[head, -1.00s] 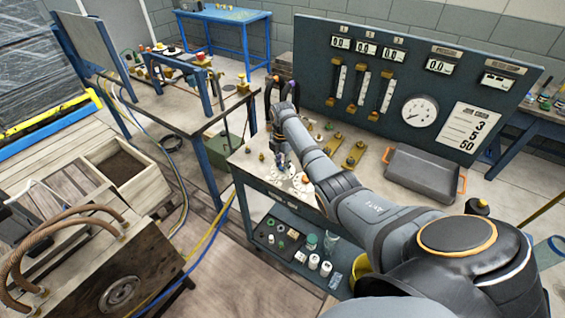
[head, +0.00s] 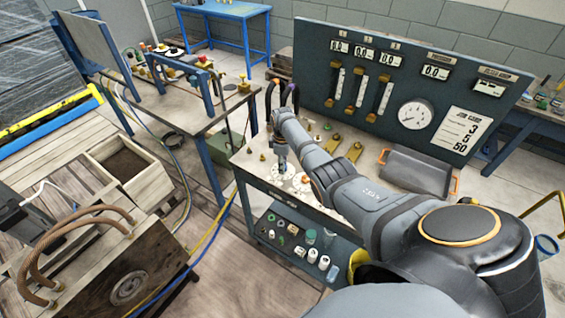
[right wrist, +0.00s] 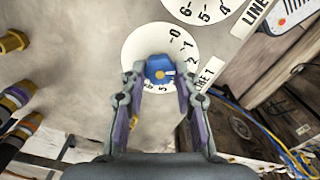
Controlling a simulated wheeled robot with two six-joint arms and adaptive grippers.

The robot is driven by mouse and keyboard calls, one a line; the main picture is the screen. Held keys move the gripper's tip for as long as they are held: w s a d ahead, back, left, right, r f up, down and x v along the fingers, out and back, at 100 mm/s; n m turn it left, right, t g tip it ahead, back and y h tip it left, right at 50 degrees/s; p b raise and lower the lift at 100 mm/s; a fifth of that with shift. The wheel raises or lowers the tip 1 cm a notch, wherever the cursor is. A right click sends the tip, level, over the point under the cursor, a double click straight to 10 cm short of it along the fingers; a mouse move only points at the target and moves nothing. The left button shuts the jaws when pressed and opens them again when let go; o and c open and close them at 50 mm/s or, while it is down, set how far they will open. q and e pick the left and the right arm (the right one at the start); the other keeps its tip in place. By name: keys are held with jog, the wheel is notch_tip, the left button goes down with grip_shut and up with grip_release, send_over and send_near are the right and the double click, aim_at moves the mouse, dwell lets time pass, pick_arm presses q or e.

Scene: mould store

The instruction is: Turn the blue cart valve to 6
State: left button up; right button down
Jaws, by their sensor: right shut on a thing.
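The blue valve knob (right wrist: 159,70) sits on a white round dial (right wrist: 136,50) with black numbers, in the right wrist view. A label reading LINE 1 (right wrist: 207,74) is beside it. A light mark on the knob appears to face right, towards the 1 and 2 side; the exact reading is unclear. My right gripper (right wrist: 158,82) is shut on the knob, one finger each side. In the head view my right gripper (head: 281,164) points down at the cart top (head: 252,168) and hides the knob. My left gripper is not in view.
A second dial (right wrist: 205,8) is close to the first in the right wrist view. Brass fittings (right wrist: 14,42) stand to the left.

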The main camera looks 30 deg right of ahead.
jog(key=m+p, duration=0.1)
jog(key=m, duration=0.4)
jog(key=shift+d+r+m, duration=0.1)
jog(key=shift+m, duration=0.2)
jog(key=m+p, duration=0.1)
jog(key=m, duration=1.1)
jog(key=shift+d+m+p, duration=0.1)
jog(key=shift+m+p, duration=0.2)
jog(key=m, duration=0.5)
jog(key=shift+m, duration=0.4)
jog(key=c, duration=1)
grip_release()
